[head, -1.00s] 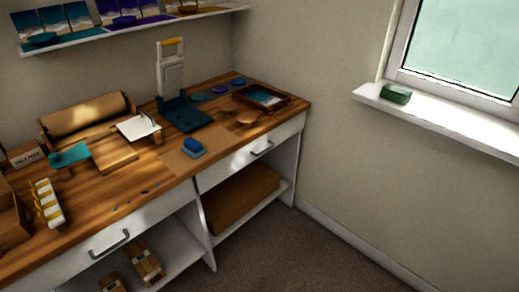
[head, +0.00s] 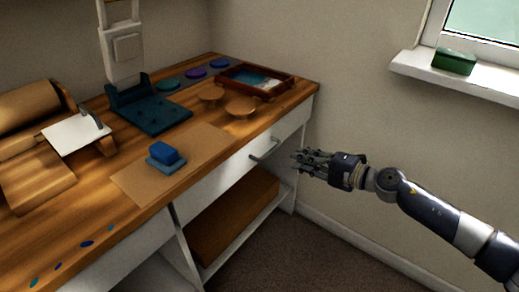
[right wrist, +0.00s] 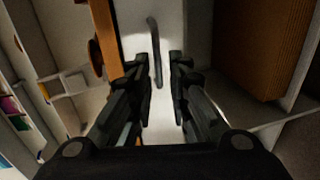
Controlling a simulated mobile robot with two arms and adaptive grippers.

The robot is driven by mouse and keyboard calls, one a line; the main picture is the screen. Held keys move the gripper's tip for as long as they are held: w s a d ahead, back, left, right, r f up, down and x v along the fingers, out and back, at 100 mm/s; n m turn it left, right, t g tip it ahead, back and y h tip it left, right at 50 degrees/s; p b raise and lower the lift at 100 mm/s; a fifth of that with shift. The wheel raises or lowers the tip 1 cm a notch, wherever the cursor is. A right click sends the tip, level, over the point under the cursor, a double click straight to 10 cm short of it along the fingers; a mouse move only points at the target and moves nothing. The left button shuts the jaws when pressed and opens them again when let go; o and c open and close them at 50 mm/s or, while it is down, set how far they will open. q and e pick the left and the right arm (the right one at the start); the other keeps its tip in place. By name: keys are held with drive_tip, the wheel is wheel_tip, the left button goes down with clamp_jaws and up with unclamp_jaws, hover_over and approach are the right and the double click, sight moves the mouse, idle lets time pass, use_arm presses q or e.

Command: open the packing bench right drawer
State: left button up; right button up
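The right drawer (head: 225,172) of the packing bench is a white front under the wooden top. It looks closed. Its grey bar handle (head: 265,151) sits on the front. My right gripper (head: 298,160) is in front of the drawer, just right of the handle in the head view. In the right wrist view the gripper (right wrist: 161,75) has its two fingers apart, with the handle (right wrist: 155,50) showing beyond and between the fingertips. I see no contact with the handle. My left gripper is not in view.
The bench top (head: 225,122) holds a blue block on a pad (head: 166,155), a teal press (head: 148,108), round wooden discs (head: 241,107) and a framed tray (head: 255,80). A brown box (head: 235,215) lies on the shelf below the drawer. A windowsill (head: 470,80) is at the right.

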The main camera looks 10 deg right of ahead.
sight(272, 150)
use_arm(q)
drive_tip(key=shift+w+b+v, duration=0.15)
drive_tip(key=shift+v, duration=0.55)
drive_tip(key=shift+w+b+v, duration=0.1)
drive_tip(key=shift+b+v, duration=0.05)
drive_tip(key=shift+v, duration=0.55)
use_arm(e)
drive_tip(key=shift+a+r+x, duration=0.1)
drive_tip(key=shift+r+x, duration=0.05)
drive_tip(key=shift+x, duration=2.55)
drive_tip(key=shift+a+r+x, duration=0.1)
drive_tip(key=shift+r+x, duration=0.05)
drive_tip(key=shift+x, duration=2.55)
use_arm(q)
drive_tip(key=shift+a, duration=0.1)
use_arm(e)
drive_tip(key=shift+s, duration=0.1)
clamp_jaws()
